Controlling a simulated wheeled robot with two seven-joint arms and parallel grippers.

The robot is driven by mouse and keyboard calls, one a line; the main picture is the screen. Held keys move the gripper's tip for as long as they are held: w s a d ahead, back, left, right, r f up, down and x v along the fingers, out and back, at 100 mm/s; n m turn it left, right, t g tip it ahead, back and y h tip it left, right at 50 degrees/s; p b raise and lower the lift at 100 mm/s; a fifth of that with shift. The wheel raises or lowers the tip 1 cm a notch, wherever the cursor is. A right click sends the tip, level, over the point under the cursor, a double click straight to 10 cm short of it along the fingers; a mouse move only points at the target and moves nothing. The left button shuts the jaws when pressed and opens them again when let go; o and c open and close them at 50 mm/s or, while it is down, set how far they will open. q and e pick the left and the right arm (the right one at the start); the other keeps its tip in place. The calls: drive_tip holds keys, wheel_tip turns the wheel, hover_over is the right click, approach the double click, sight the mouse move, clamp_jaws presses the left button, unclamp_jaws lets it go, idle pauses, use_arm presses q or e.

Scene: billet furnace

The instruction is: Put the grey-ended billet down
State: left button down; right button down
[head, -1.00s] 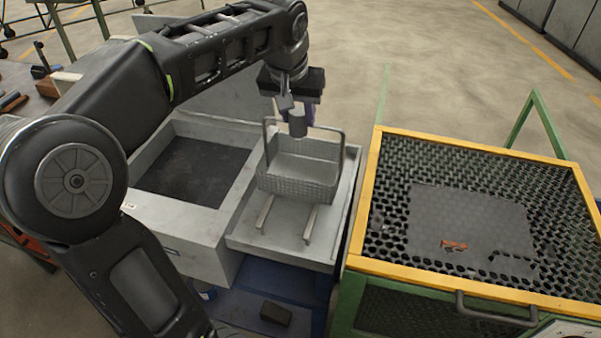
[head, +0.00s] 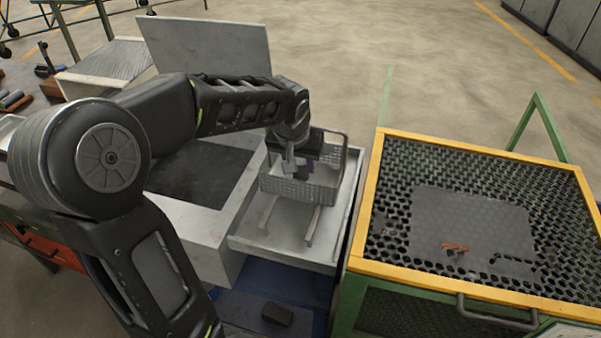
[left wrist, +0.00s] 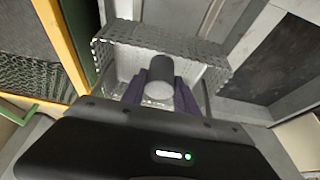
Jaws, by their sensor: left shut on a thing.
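A short cylindrical billet with a grey end (left wrist: 160,69) shows in the left wrist view between the two dark fingers of my left gripper (left wrist: 160,88), which is shut on it. Below and around it is a light grey perforated basket (left wrist: 205,50) with upright handles. In the head view my left gripper (head: 296,165) is down at the basket (head: 310,192), and my wrist hides most of the billet. I cannot tell whether the billet touches the basket floor. My right gripper is not in view.
The basket stands on a pale tray with rails (head: 312,225). Right is a yellow-framed mesh table (head: 470,215) with a small orange piece (head: 455,247).

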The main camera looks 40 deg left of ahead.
sight(301, 173)
use_arm(q)
drive_tip(key=shift+f, duration=1.75)
drive_tip(key=shift+f, duration=0.2)
drive_tip(key=c, duration=0.9)
unclamp_jaws()
drive_tip(key=shift+r, duration=0.1)
drive_tip(key=shift+r, duration=0.15)
drive_tip(key=v, duration=1.2)
drive_tip(key=shift+d, duration=0.1)
